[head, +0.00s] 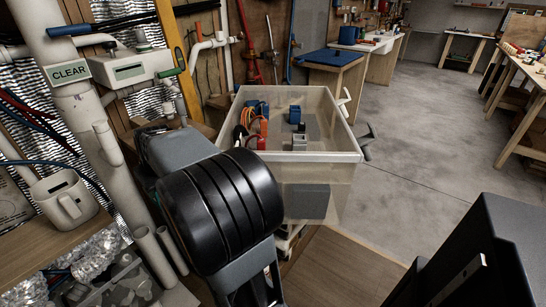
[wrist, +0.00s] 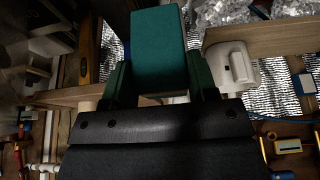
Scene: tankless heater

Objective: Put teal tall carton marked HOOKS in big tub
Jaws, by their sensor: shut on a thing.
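In the wrist view a teal carton (wrist: 158,38) sits between the two fingers of my gripper (wrist: 160,78), and the gripper is shut on it. A plain teal face shows; I cannot read any HOOKS marking. The big tub (head: 318,157) is a translucent, open-topped bin in the middle of the head view. Inside it lie orange and red items, a blue item and small grey items. My black arm stands in front of the tub's left side in the head view. My gripper and the carton cannot be made out in that view.
A white mug (head: 62,200) stands on a wooden shelf at the left, and it also shows in the wrist view (wrist: 230,66). A pale pipe (head: 88,125) with a CLEAR label rises beside my arm. Open concrete floor (head: 410,150) lies right of the tub.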

